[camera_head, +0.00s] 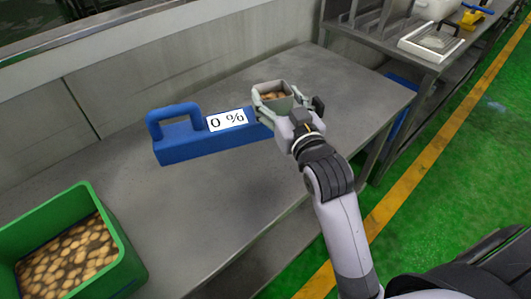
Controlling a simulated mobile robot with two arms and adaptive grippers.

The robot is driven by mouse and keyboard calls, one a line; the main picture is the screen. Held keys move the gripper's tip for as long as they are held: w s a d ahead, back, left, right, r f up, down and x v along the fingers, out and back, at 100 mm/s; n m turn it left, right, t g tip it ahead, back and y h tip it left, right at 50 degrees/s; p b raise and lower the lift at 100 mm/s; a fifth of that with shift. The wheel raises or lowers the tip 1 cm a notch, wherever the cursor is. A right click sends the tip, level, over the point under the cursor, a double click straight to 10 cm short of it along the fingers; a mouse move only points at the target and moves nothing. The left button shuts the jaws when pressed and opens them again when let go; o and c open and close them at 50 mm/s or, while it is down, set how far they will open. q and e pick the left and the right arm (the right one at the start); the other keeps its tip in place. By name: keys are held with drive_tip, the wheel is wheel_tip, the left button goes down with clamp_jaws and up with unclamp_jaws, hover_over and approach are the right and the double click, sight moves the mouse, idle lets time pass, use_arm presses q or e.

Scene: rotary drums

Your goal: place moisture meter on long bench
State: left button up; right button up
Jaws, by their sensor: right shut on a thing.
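The moisture meter (186,146) is a long blue block with a loop handle on its left end and a white display reading "0 %". At its right end is a grey square cup (285,87) with pale brown pieces inside. My right gripper (272,98) is shut around this cup end, with its fingers on the cup's sides. The meter is level over the grey metal long bench (190,215); I cannot tell whether its underside touches the top. My left gripper is not in view.
A green bin (125,262) of brown pieces stands at the front left of the bench. A second bench at the back right holds a white tray (432,43) and a yellow item (472,19). Bare bench top lies around the meter. A wall runs behind.

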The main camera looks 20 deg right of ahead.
wheel_tip(320, 180, down, 14)
drive_tip(key=b, duration=0.1)
drive_tip(key=shift+b, duration=0.3)
drive_tip(key=shift+f, duration=0.15)
drive_tip(key=o, duration=2)
drive_tip(key=shift+f, duration=0.15)
drive_tip(key=shift+c, duration=0.2)
drive_tip(key=s+b, duration=0.1)
drive_tip(key=s, duration=1.1)
drive_tip(key=shift+a, duration=0.3)
